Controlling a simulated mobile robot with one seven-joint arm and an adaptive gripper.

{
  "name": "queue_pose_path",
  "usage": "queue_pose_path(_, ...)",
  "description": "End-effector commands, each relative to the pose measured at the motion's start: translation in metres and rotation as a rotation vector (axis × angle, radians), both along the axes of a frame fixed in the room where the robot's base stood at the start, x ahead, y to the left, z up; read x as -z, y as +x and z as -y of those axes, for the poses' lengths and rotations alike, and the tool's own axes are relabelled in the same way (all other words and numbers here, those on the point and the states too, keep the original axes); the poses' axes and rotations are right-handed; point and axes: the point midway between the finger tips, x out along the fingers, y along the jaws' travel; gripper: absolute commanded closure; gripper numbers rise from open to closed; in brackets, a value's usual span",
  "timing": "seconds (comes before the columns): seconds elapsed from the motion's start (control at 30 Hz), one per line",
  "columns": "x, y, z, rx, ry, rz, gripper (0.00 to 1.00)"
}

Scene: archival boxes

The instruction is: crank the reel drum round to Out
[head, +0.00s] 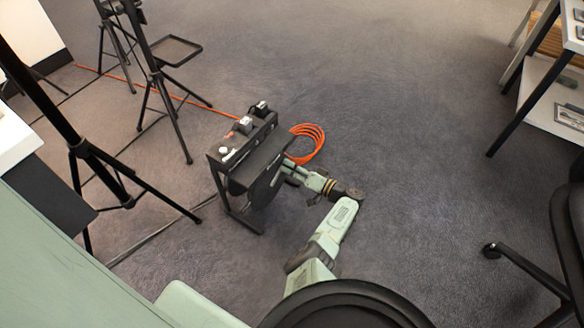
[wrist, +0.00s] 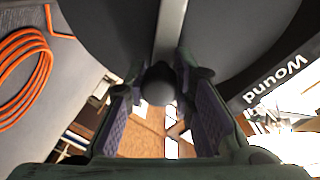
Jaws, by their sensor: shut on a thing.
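The reel drum (head: 264,183) is a dark disc in a black floor stand (head: 219,190), left of centre in the head view. In the wrist view the drum face (wrist: 235,35) fills the top, with a grey crank bar (wrist: 169,30) running down it. At the bar's lower end is a dark round crank knob (wrist: 158,84). My gripper (wrist: 164,88) has its purple-padded fingers on both sides of the knob, shut on it. In the head view my gripper (head: 284,172) reaches the drum's right side, and the knob is hidden. A black label (wrist: 280,78) reads "Wound"; no "Out" mark is legible.
An orange cable coil (head: 309,142) lies on the floor behind the stand. Black tripods (head: 165,90) stand at the left, one with a small tray (head: 176,50). A table (head: 545,95) and a chair base (head: 520,265) are at the right. The carpet between is clear.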

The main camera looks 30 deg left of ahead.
Motion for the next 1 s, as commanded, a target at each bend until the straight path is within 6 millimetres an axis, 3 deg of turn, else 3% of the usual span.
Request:
queue_pose_path(0.43,-0.0009,-0.0025,0.0006,-0.007,0.001,0.012,1.00)
queue_pose_path(0.47,-0.0009,-0.0025,0.0006,-0.007,0.001,0.012,0.76)
queue_pose_path(0.5,-0.0008,-0.0024,0.0006,-0.006,0.002,0.012,0.73)
queue_pose_path(0.77,-0.0007,-0.0016,0.0002,-0.004,0.000,0.011,0.56)
queue_pose_path(1.0,-0.0006,-0.0012,0.0000,-0.002,0.000,0.011,0.56)
